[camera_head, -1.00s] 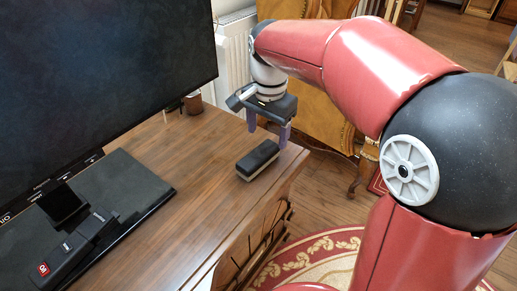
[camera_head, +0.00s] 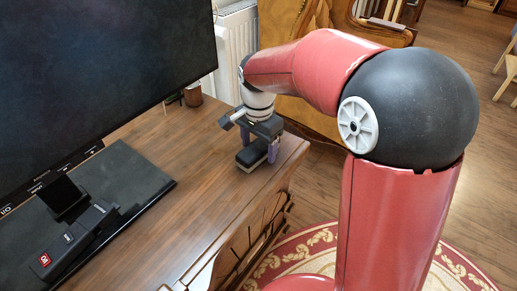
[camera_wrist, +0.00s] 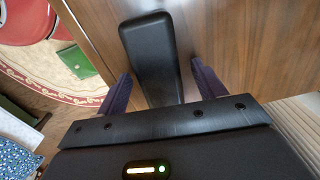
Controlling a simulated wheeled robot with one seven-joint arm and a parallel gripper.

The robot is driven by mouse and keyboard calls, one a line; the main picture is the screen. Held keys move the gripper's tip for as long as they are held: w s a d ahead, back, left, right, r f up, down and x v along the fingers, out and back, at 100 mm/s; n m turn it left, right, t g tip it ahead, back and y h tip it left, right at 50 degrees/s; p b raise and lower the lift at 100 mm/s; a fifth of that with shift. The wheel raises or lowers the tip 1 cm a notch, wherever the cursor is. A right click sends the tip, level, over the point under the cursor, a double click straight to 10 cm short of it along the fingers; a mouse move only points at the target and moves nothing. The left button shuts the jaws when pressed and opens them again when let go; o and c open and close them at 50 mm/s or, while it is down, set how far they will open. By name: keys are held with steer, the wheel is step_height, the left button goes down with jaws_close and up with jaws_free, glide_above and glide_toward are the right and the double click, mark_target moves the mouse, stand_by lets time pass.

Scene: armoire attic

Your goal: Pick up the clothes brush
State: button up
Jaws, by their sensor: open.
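The clothes brush (camera_head: 256,154) is a dark block with a pale underside, lying on the wooden cabinet top near its right edge. In the wrist view the brush (camera_wrist: 152,50) shows its black rounded top, running lengthwise between my fingers. My gripper (camera_head: 259,150) is open, pointing down, just over the brush. The brush's near end is hidden by the gripper body.
A large monitor (camera_head: 100,70) on a black base (camera_head: 130,180) stands to the left, with a dark device and remote-like items on the base. A small brown cup (camera_head: 193,95) stands behind. The cabinet top (camera_head: 190,215) in front is clear. A round red rug (camera_head: 300,250) lies on the floor.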

mark_target(258, 146)
steer(key=shift+c, duration=0.3)
steer(key=c, duration=1)
steer(key=shift+r, duration=0.2)
steer(key=shift+c, duration=0.2)
step_height(258, 146, up, 20)
steer(key=p, duration=0.2)
steer(key=shift+f, duration=0.15)
steer(key=o, duration=0.4)
steer(key=shift+c, duration=1.2)
steer(key=shift+s, duration=0.1)
